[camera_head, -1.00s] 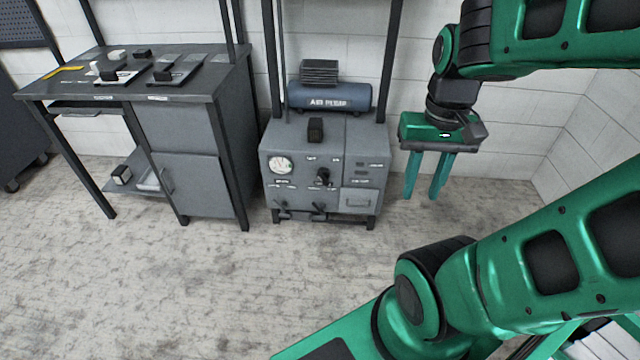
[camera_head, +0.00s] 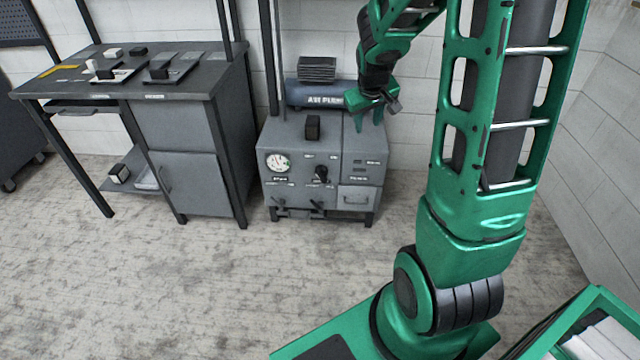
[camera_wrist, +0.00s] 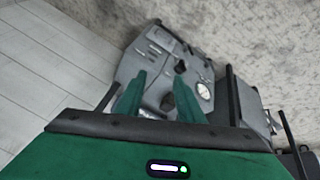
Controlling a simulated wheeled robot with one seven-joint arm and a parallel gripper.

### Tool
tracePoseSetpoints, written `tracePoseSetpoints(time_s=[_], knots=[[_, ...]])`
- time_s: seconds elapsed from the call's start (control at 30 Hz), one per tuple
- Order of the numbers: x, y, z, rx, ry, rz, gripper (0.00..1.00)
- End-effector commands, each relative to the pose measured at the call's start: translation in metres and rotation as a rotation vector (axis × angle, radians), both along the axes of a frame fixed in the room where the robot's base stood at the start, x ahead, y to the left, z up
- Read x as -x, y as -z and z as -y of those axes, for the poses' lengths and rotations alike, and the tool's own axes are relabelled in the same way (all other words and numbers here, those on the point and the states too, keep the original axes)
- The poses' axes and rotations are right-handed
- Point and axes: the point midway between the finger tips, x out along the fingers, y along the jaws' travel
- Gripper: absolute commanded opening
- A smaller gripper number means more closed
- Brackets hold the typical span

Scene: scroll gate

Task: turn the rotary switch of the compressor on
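The compressor is a grey cabinet (camera_head: 300,145) standing by the back wall, with a blue tank marked AIR PUMP on top. Its front panel has a round white gauge (camera_head: 278,163) and, to the right of that, a black rotary switch (camera_head: 321,174). My gripper (camera_head: 369,117) is above the cabinet's top right part, apart from the switch in the picture. In the wrist view my gripper's two green fingers (camera_wrist: 157,98) are spread with nothing between them.
A dark workbench (camera_head: 130,85) with small blocks on top stands left of the compressor. Black posts rise beside the cabinet. A small black block (camera_head: 312,127) is on the cabinet top. The floor (camera_head: 190,280) in front is clear.

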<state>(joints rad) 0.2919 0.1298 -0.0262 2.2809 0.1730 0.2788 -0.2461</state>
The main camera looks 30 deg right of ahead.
Motion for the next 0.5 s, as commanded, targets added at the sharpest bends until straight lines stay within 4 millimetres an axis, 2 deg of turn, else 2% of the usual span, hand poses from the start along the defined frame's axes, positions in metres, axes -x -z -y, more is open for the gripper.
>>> tracePoseSetpoints(time_s=[0.03,0.2,0.5], knots=[[-0.022,0.014,0.003,0.017,-0.031,0.015,0.34],[-0.092,0.052,0.008,0.077,-0.136,0.097,0.34],[-0.195,0.133,0.001,0.162,-0.291,0.262,0.34]])
